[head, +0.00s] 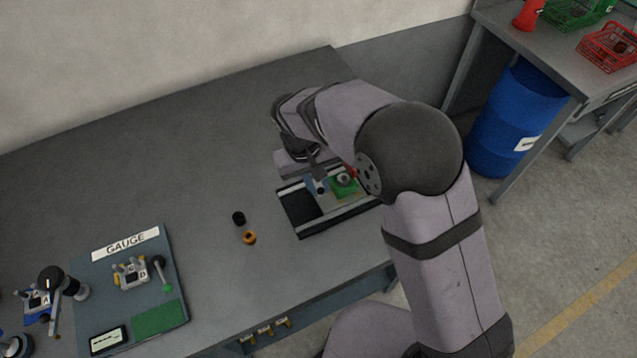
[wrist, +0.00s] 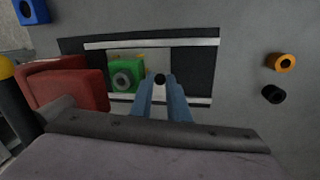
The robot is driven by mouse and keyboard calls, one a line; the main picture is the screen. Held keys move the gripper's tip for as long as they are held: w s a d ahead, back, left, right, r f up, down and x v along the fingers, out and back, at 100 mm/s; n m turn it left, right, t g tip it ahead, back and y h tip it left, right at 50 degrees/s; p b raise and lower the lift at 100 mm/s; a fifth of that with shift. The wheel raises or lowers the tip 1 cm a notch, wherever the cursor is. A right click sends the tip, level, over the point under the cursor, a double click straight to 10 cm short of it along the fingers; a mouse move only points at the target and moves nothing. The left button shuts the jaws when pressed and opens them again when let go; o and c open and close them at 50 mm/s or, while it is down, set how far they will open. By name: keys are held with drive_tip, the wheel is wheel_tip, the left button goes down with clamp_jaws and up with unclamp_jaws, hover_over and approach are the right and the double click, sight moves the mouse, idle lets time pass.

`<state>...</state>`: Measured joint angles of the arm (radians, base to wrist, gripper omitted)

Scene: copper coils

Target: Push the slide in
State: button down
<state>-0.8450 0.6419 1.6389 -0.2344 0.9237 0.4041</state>
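The slide unit is a dark bed with two pale rails (head: 343,222), lying on the bench under my arm. In the wrist view its rail (wrist: 190,43) runs across the picture. A pale slide plate (wrist: 150,54) lies between the rails and carries a green block (wrist: 126,74) with a grey round ring on its face. A black knob (wrist: 160,80) stands at the plate's right end. My gripper (wrist: 160,84) has blue fingers, one on each side of the knob, and they look closed on it. In the head view my gripper (head: 318,184) is over the slide. My arm hides the bed's right end.
A red block (wrist: 75,92) stands left of the slide unit in the wrist view. A black ring (head: 238,218) and a copper coil (head: 249,237) lie left of the bed. The gauge board (head: 95,265) is further left. Bare bench lies between and behind them.

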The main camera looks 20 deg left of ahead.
sight(334, 185)
drive_tip(key=w+d, duration=0.3)
drive_tip(key=c, duration=2)
unclamp_jaws()
drive_tip(key=shift+s+a, duration=0.15)
drive_tip(key=shift+a, duration=0.05)
